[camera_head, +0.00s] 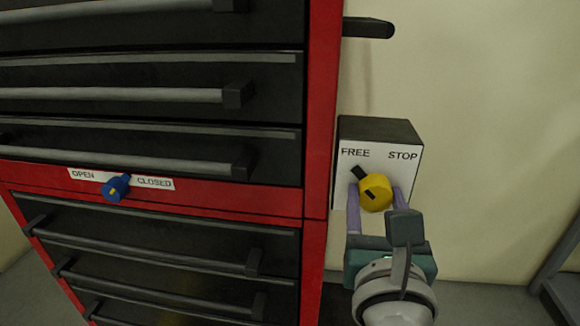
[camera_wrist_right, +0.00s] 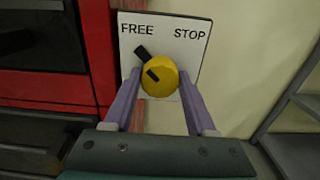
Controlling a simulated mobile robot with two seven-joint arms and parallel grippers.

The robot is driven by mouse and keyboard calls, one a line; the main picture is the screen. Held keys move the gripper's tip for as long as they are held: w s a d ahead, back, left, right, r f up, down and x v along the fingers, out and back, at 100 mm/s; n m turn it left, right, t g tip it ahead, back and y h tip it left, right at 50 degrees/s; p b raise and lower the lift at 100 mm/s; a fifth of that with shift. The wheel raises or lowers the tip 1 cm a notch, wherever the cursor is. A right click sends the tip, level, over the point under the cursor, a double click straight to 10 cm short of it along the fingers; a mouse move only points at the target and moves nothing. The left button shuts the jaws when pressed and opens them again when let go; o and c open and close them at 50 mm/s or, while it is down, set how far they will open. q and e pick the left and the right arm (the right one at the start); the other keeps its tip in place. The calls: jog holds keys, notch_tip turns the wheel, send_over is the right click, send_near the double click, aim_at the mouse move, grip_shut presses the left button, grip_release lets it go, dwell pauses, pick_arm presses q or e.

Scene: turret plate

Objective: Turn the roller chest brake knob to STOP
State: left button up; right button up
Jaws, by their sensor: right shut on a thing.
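The yellow brake knob (camera_head: 376,192) sits on the white face of a box (camera_head: 381,145) on the right side of the red roller chest. Its black pointer slants up and left, toward the word FREE; STOP is printed at the upper right. My right gripper (camera_head: 378,194) has its two purple fingers on either side of the knob and is shut on it. In the right wrist view the knob (camera_wrist_right: 159,76) sits between the fingertips, pointer toward FREE. My left gripper is in neither view.
The red and black roller chest (camera_head: 316,120) fills the left, with several drawers and grey handles. A blue knob (camera_head: 116,188) sits on an OPEN/CLOSED label. A dark handle (camera_head: 368,28) sticks out above the box. A grey shelf frame (camera_head: 562,265) stands at the right edge.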

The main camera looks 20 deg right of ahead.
jog(key=shift+c, duration=1.3)
jog(key=shift+m, duration=0.4)
jog(key=m+b, duration=0.1)
jog(key=m, duration=0.2)
jog(key=shift+f+m+b, duration=0.1)
jog(key=shift+m+b, duration=0.2)
jog(key=shift+b, duration=0.1)
jog(key=m+b, duration=0.2)
jog(key=m, duration=0.2)
jog(key=shift+m, duration=0.3)
jog(key=m+b, duration=0.2)
jog(key=m, duration=0.1)
jog(key=shift+m, duration=0.3)
jog(key=m+b, duration=0.2)
jog(key=m, duration=0.1)
jog(key=shift+m+b, duration=0.8)
jog(key=shift+m, duration=0.4)
jog(key=o, duration=1.4)
